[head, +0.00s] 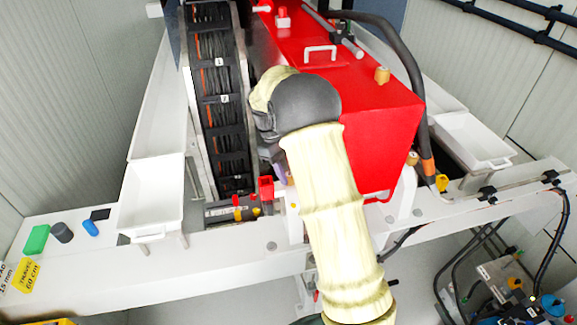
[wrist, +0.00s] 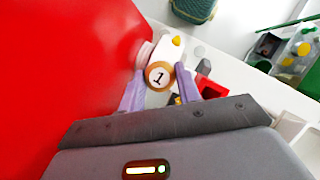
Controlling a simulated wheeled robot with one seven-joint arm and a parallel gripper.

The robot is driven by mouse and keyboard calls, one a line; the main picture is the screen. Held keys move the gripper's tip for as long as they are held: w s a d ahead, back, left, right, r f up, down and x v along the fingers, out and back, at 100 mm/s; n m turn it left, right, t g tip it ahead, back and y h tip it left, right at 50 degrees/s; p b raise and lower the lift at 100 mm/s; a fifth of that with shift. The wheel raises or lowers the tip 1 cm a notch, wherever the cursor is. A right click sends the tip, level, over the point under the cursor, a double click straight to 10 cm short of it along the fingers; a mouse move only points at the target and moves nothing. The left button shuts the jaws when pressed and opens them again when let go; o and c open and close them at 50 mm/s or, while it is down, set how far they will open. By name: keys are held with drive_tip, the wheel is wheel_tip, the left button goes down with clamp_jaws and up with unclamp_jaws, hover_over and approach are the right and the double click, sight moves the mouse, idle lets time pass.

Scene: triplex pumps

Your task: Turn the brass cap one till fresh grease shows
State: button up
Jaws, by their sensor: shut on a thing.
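The brass cap one (wrist: 159,76), a round cap with a dark "1" on its face, shows in the wrist view beside the red pump housing (wrist: 65,65). My gripper (wrist: 160,70) has its two purple fingers on either side of the cap and is shut on it. A pale collar sits behind the cap, against the red housing. No grease can be made out around the cap. In the head view my arm covers the cap, and only a bit of a purple finger (head: 281,173) shows left of the red housing.
Other brass caps sit on the red housing's top (head: 382,75) and at its right corner (head: 412,158). A cable chain (head: 222,110) runs left of the housing. White trays (head: 152,198) flank the frame. A black hose (head: 408,65) arches over the right side.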

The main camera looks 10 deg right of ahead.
drive_tip(key=shift+w+m+y+p, duration=0.1)
drive_tip(key=shift+m+y+p, duration=0.3)
drive_tip(key=shift+m, duration=0.7)
drive_tip(key=o, duration=1)
drive_tip(key=v, duration=1.7)
drive_tip(key=shift+w+a, duration=0.1)
drive_tip(key=shift+w, duration=0.3)
